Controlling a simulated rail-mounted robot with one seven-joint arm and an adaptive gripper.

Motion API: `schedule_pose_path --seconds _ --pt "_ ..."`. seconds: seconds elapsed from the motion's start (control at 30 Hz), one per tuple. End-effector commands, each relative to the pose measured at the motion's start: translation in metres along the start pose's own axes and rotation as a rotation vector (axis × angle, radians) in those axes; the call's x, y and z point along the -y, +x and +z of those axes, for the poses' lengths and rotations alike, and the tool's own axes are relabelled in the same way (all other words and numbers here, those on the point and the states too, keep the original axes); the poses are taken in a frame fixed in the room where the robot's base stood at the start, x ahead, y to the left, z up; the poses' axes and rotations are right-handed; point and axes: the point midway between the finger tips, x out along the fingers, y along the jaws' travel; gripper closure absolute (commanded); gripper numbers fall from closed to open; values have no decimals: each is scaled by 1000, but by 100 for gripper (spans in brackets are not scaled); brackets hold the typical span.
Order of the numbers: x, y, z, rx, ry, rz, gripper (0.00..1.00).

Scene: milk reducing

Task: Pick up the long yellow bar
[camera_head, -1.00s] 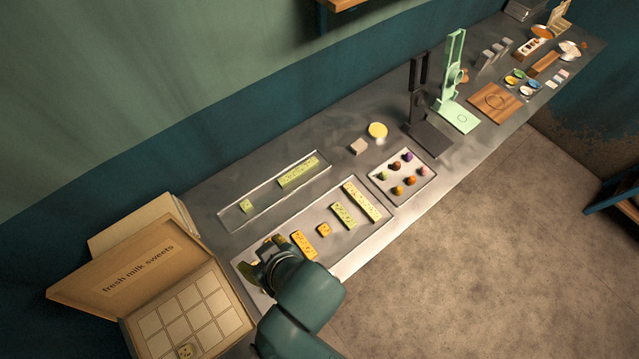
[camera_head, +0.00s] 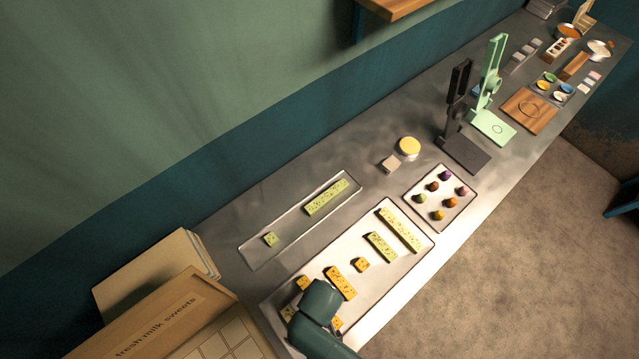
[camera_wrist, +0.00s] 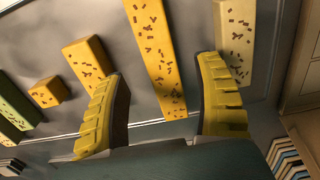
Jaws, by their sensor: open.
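In the wrist view, the long yellow bar (camera_wrist: 155,50) with brown specks lies on the tray, in line with the gap between my fingers. My gripper (camera_wrist: 161,70) is open, one yellow ridged finger on each side of the bar, with nothing held. A shorter yellow bar (camera_wrist: 88,58) lies left of the left finger. My gripper is hidden there.
The tray (camera_head: 385,290) also holds a small orange cube (camera_head: 361,265), a green bar (camera_head: 381,246) and a long pale bar (camera_head: 400,230). An open sweets box (camera_head: 160,318) stands left of it. A narrow tray (camera_head: 290,222) lies behind.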

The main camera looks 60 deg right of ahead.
Motion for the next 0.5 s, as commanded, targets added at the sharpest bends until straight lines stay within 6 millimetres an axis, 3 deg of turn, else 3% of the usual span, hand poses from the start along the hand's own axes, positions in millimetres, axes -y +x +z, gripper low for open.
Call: schedule_pose_path --seconds 0.2,0.5 --pt "1 37 1 2 0 0 31" --pt "1 42 1 1 0 0 35"
